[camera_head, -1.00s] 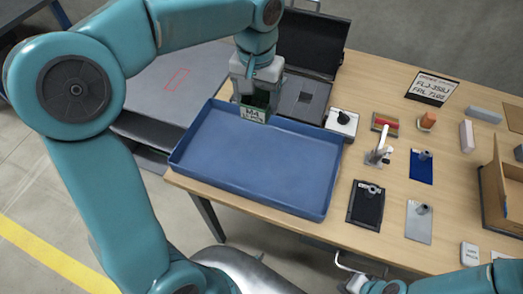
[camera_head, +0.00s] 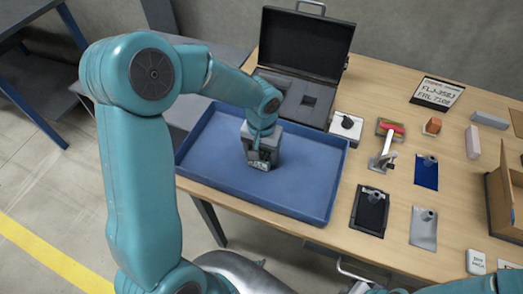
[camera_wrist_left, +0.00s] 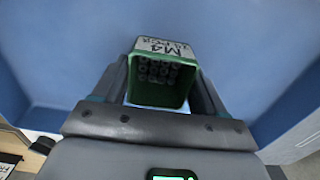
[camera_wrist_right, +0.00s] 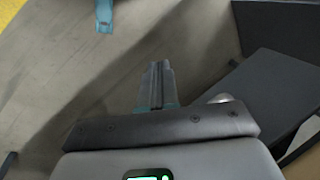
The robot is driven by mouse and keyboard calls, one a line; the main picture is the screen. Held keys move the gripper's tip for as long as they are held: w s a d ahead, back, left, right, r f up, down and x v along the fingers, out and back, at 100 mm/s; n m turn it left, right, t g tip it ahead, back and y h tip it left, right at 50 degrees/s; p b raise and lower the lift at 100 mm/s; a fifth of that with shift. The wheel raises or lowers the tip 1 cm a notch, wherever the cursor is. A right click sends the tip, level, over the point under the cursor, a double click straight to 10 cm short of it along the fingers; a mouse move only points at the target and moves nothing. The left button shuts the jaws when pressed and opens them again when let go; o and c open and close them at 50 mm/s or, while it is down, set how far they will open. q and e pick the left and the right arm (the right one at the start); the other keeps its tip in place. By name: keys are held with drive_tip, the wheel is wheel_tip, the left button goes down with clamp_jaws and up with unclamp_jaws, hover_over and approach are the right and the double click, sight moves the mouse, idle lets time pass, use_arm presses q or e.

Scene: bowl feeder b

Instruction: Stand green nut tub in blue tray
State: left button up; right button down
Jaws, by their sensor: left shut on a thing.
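The blue tray (camera_head: 306,178) lies on the left part of the wooden table in the head view; its floor and wall also fill much of the left wrist view (camera_wrist_left: 60,75). My left gripper (camera_head: 262,153) is over the middle of the tray, pointing down. It is shut on the green nut tub (camera_wrist_left: 158,92), which has a white "M4" label and several nuts inside. In the head view only a little of the tub (camera_head: 259,165) shows below the fingers. I cannot tell if its base touches the tray floor. My right gripper (camera_wrist_right: 157,82) has its fingers together, empty, away from the tray.
An open black case (camera_head: 305,50) stands behind the tray. A white box with a black knob (camera_head: 346,127) sits by the tray's back right corner. A toggle clamp (camera_head: 383,155), dark plate (camera_head: 370,211) and cardboard box (camera_head: 503,205) stand further right. The tray is otherwise empty.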

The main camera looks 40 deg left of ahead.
use_arm(q)
drive_tip(key=shift+s, duration=0.1)
drive_tip(key=shift+f+b, duration=0.2)
drive_tip(key=shift+b, duration=0.1)
drive_tip(key=o, duration=1.1)
drive_tip(key=shift+c, duration=0.2)
drive_tip(key=shift+r, duration=0.1)
wheel_tip(320, 180, up, 12)
drive_tip(key=p, duration=0.1)
drive_tip(key=shift+r, duration=0.15)
